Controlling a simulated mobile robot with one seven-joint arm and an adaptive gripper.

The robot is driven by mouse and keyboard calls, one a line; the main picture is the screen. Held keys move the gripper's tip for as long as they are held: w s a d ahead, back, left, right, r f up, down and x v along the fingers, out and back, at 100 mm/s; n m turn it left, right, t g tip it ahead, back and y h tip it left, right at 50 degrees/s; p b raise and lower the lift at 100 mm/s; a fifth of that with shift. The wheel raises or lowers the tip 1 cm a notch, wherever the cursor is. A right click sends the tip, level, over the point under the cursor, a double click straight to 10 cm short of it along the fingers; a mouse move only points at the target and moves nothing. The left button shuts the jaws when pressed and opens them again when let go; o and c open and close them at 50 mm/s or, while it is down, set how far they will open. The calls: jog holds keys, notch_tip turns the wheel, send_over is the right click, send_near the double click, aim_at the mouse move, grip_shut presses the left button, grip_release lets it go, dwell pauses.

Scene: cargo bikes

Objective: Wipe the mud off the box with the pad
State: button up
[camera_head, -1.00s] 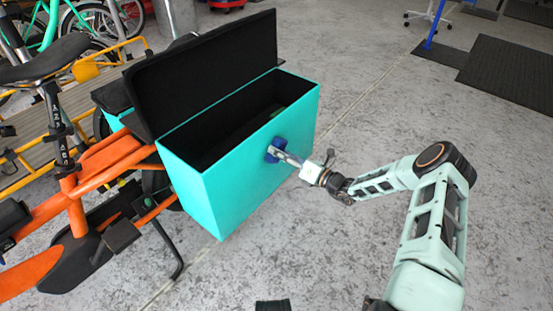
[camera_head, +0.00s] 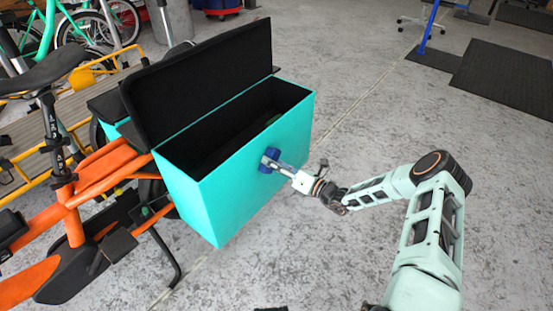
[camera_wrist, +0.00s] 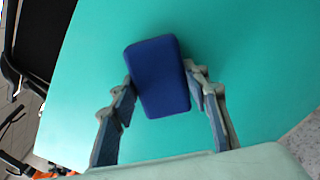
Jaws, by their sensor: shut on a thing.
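The turquoise box (camera_head: 221,196) is mounted on the orange cargo bike with its black lid standing open. Its turquoise side wall (camera_wrist: 255,60) fills most of the wrist view. My gripper (camera_head: 269,163) is at this wall, a little below its top edge. In the wrist view my gripper (camera_wrist: 160,90) is shut on the blue pad (camera_wrist: 157,65), one finger on each side. In the head view the pad (camera_head: 267,157) is at the wall's surface; whether it presses on it I cannot tell. I see no mud on the visible parts of the wall.
The orange bike frame (camera_head: 100,172) and black saddle (camera_head: 44,72) are at the left. The open black lid (camera_head: 205,78) rises behind the box. Grey concrete floor (camera_head: 345,115) is clear right of the box. Dark mats (camera_head: 505,80) lie farther back.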

jog(key=shift+s+a+r+p, duration=0.25)
jog(key=shift+s+a+p, duration=0.5)
jog(key=shift+s+a, duration=0.3)
jog(key=shift+s+a+f+p, duration=0.1)
jog(key=shift+s+a+p, duration=0.65)
jog(key=shift+s, duration=0.25)
jog(key=shift+s+a+p, duration=0.6)
jog(key=shift+s+a, duration=0.15)
jog(key=shift+s, duration=0.25)
jog(key=shift+d, duration=0.15)
jog(key=shift+s+d, duration=0.2)
jog(key=shift+d, duration=0.1)
jog(key=p, duration=0.1)
send_near(251, 171)
jog(key=shift+w+f, duration=0.2)
jog(key=shift+w, duration=0.15)
